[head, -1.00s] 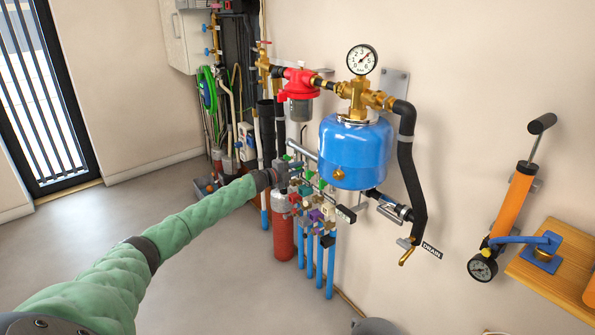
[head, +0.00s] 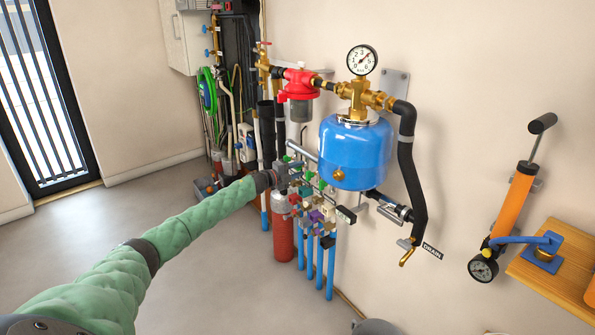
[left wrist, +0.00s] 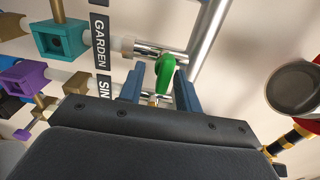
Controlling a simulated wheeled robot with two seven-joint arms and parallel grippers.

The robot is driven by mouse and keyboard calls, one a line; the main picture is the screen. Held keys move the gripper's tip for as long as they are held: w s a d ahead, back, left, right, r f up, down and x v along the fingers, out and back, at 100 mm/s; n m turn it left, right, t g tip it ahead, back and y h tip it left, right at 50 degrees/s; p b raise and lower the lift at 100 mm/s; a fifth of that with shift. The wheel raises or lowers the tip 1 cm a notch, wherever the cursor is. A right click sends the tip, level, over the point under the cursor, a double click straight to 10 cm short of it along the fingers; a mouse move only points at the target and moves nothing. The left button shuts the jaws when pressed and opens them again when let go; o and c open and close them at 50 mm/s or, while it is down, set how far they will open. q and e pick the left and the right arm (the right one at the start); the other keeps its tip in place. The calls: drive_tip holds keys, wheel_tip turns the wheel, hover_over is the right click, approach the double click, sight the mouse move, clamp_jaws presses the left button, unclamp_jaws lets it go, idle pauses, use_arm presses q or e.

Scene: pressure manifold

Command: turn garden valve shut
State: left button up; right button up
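A green valve handle (left wrist: 164,75) stands between the two blue fingers of my left gripper (left wrist: 158,88) in the left wrist view. The fingers are apart, with a gap on each side of the handle. A black GARDEN label (left wrist: 101,38) hangs on the upper pipe, beside the handle's rounded top. A SIN... label, partly hidden, is on the pipe below. I cannot tell for sure which pipe the handle sits on. In the head view my left gripper (head: 281,174) reaches the manifold and hides part of it. My right gripper is out of view.
A blue pressure tank (head: 352,152) with a gauge (head: 362,60) hangs just right of the manifold. A red filter (head: 298,84) is above it, and a red cylinder (head: 282,238) stands below. Colored blocks crowd the manifold. An orange pump (head: 513,207) and wooden shelf are at right. Open floor lies left.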

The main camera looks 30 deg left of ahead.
use_arm(q)
drive_tip(key=shift+s, duration=0.1)
